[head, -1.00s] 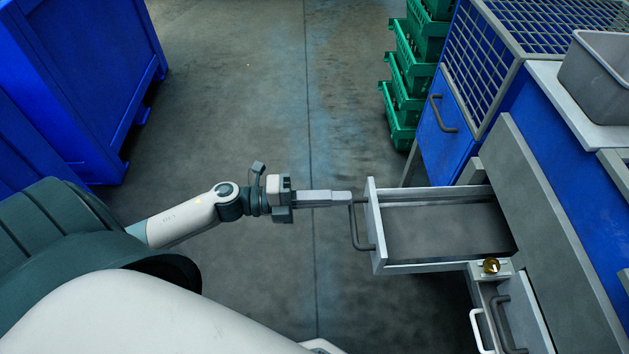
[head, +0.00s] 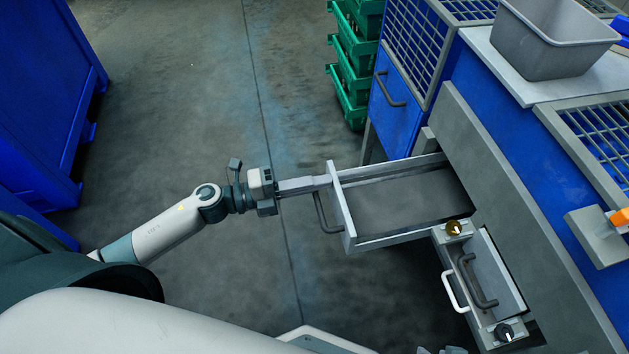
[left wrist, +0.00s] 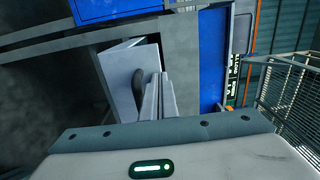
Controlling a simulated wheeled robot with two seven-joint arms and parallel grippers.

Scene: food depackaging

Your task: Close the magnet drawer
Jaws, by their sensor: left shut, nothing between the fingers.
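The magnet drawer (head: 400,205) is a grey, open-topped drawer pulled well out of the blue machine, and it looks empty in the head view. Its dark bar handle (head: 325,214) is on the front panel. My left gripper (head: 328,181) is shut and empty, with its fingertips at the drawer's front panel near the upper end of the handle. In the left wrist view the shut fingers (left wrist: 160,98) point at the drawer front (left wrist: 128,72), beside the dark handle (left wrist: 138,88). Whether they touch it is hard to tell. My right gripper is not seen.
A smaller unit with a white handle (head: 452,292) and knobs sits below the drawer. Green crates (head: 352,65) are stacked behind it. A grey bin (head: 550,45) stands on the machine's top. A blue container (head: 40,90) is at left; open floor lies between.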

